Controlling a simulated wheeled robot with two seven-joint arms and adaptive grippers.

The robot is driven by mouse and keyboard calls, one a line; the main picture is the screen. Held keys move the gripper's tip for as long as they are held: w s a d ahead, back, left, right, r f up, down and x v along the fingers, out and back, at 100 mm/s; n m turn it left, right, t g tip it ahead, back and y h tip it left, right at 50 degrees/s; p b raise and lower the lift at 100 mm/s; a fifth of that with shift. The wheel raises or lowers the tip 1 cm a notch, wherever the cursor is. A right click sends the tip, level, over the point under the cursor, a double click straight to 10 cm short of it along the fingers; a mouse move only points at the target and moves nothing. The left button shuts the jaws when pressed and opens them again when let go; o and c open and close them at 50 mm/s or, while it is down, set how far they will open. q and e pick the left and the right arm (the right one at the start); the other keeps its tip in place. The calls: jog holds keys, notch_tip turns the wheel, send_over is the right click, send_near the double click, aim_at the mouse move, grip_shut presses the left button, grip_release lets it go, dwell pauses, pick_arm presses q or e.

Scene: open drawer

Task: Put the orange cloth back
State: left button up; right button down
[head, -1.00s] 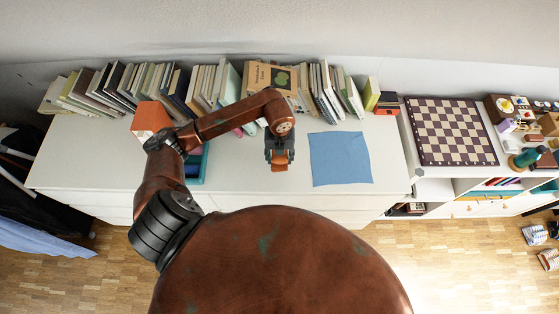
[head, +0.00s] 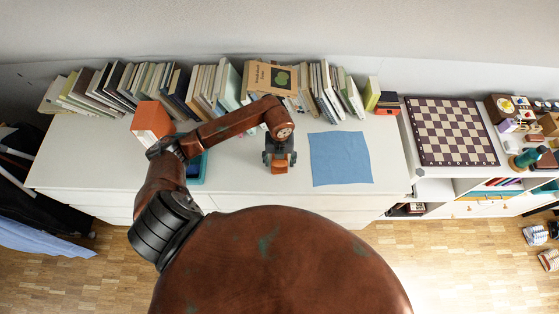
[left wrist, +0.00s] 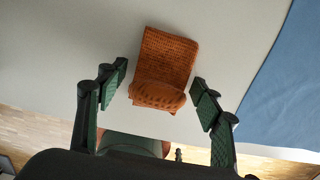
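The orange cloth (head: 279,168) is a small bundle at the white dresser top, left of the blue cloth. In the left wrist view the cloth (left wrist: 165,60) looks ribbed, with a rounded fold at its near end. My left gripper (head: 279,159) is over it, fingers spread. In the left wrist view the gripper (left wrist: 160,90) is open, one finger on each side of the cloth with a visible gap. The head view partly hides the cloth behind the gripper. My right gripper is not in view.
The blue cloth (head: 340,158) lies flat on the dresser top (head: 90,160). A row of books (head: 150,82) stands along the back. An orange box (head: 152,121) and a teal tray (head: 197,178) are at left. A chessboard (head: 450,131) lies at right.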

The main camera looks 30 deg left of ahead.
pick_arm(q)
notch_tip(320, 180, up, 12)
jog(key=shift+r+p, duration=0.15)
jog(key=shift+p, duration=0.15)
dwell(0.4)
